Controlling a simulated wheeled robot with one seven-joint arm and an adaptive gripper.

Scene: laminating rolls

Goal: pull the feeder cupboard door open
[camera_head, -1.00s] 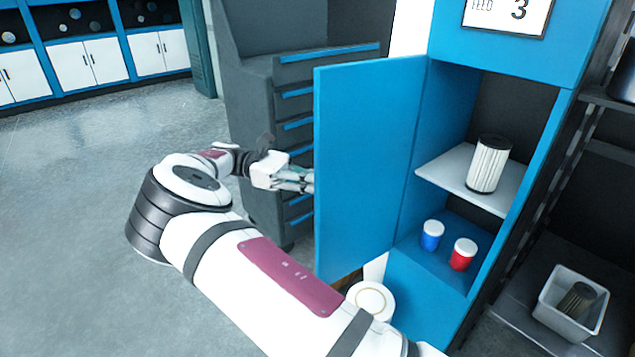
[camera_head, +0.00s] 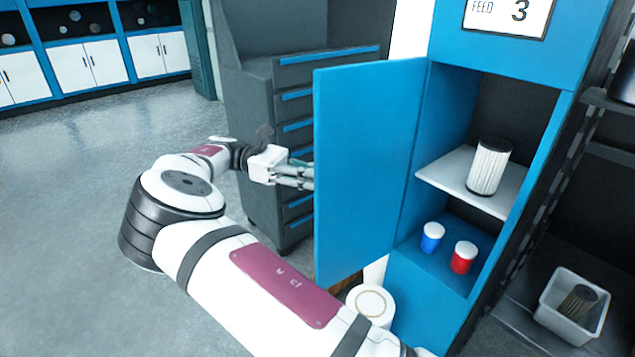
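The feeder cupboard door (camera_head: 365,165) is a blue panel standing wide open, swung out to the left of the blue cupboard (camera_head: 520,45) marked "FEED 3". My gripper (camera_head: 303,178) is at the door's left free edge, at about mid height. Its fingertips reach to or behind that edge, so I cannot tell whether they touch or hold anything there. The door's handle is not visible. Inside the cupboard, a white pleated cylinder (camera_head: 489,167) stands on the shelf (camera_head: 445,170). A blue jar (camera_head: 432,240) and a red jar (camera_head: 462,259) with white lids stand below.
A grey drawer cabinet (camera_head: 262,140) with blue handles stands behind my gripper. A white bin (camera_head: 548,305) holding a dark cylinder (camera_head: 578,301) is at the lower right. Open grey floor (camera_head: 70,220) lies to the left.

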